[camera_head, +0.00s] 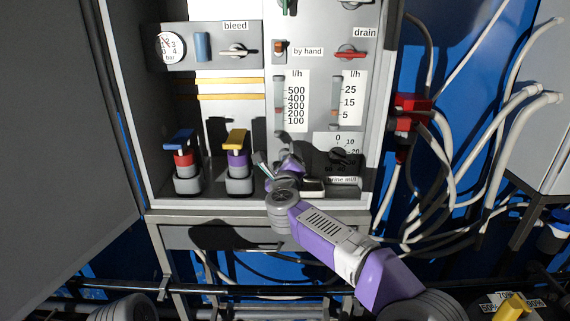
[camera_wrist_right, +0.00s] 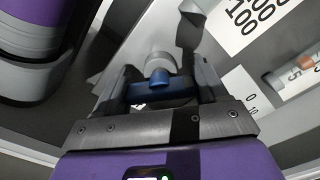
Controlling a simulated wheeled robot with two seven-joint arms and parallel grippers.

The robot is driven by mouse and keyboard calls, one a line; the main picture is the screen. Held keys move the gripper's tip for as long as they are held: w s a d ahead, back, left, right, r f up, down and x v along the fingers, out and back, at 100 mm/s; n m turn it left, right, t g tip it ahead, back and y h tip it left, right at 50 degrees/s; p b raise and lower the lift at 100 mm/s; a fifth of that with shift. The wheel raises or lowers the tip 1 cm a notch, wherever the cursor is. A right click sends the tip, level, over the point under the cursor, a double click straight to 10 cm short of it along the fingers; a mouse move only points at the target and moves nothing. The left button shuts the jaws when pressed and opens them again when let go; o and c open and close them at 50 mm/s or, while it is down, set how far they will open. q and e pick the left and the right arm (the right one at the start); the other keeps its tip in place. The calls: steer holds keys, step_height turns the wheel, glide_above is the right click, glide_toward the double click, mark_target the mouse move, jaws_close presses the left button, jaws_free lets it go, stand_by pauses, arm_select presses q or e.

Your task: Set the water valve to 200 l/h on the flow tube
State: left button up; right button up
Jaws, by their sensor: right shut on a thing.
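The water flow tube (camera_head: 279,98) stands upright on the grey panel beside its l/h scale (camera_head: 297,103) of 100 to 500. My right gripper (camera_head: 287,166) is at the panel just below this tube. In the right wrist view, my right gripper (camera_wrist_right: 163,84) is shut on the blue handle of the water valve (camera_wrist_right: 158,80), with a finger on either side. In the head view the gripper hides most of the valve. My left gripper is not in view.
A second flow tube (camera_head: 335,104) and the brine dial (camera_head: 340,158) are right of the gripper. A purple pump with yellow handle (camera_head: 237,160) and a red one with blue handle (camera_head: 184,160) stand left. The drain valve (camera_head: 351,53) is above. Pale hoses (camera_head: 493,150) hang right.

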stand_by(0.4)
steer(key=o, duration=1.1)
steer(key=shift+c, duration=0.2)
steer(key=shift+s, duration=0.1)
steer(key=s+b, duration=0.1)
steer(key=s, duration=0.6)
steer(key=shift+s, duration=0.2)
